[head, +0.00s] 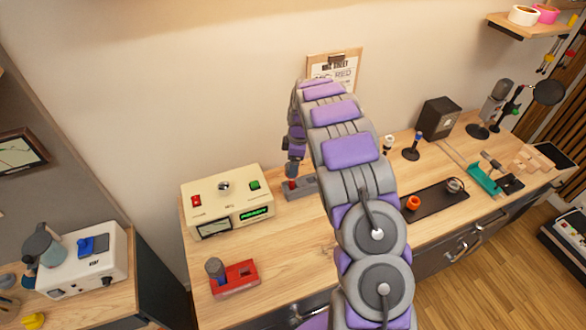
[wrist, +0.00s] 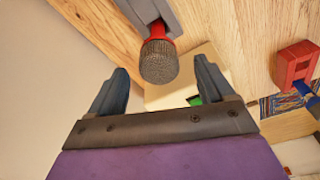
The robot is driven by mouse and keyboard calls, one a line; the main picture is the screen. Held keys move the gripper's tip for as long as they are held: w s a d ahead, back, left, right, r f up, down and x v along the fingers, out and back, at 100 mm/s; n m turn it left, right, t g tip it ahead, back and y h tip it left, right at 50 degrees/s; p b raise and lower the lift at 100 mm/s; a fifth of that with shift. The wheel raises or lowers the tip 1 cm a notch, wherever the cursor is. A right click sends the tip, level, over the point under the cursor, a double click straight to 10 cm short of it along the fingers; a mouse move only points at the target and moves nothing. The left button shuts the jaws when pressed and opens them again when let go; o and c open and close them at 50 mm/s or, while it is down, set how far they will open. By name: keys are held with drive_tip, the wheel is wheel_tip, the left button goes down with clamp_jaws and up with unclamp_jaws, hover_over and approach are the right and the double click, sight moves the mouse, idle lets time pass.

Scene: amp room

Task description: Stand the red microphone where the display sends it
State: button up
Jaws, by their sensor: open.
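The red microphone (wrist: 158,58) has a red collar and grey mesh head. In the wrist view it sits in a grey holder (wrist: 188,16), just beyond my fingertips and between them. My gripper (wrist: 160,78) is open and empty. In the head view my gripper (head: 292,168) hangs above the grey holder (head: 303,188), and a bit of red shows beneath it. A cream box (head: 228,203) with a red and a green button bears a small green-lit display (head: 254,214); its text is too small to read. A red holder (head: 236,278) stands in front of the box.
A blue-and-grey microphone (head: 215,268) stands in the red holder. A wall clipboard (head: 336,68) is partly hidden by my arm. Two small microphones, one blue-topped (head: 414,146), stand right of my arm. A black speaker (head: 438,118) is behind them. Bare bench lies right of the red holder.

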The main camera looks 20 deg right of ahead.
wheel_tip(320, 180, up, 13)
drive_tip(key=d, duration=0.2)
drive_tip(key=shift+s+f, duration=0.2)
drive_tip(key=shift+s, duration=0.2)
drive_tip(key=shift+s+d, duration=0.1)
drive_tip(key=shift+d, duration=0.3)
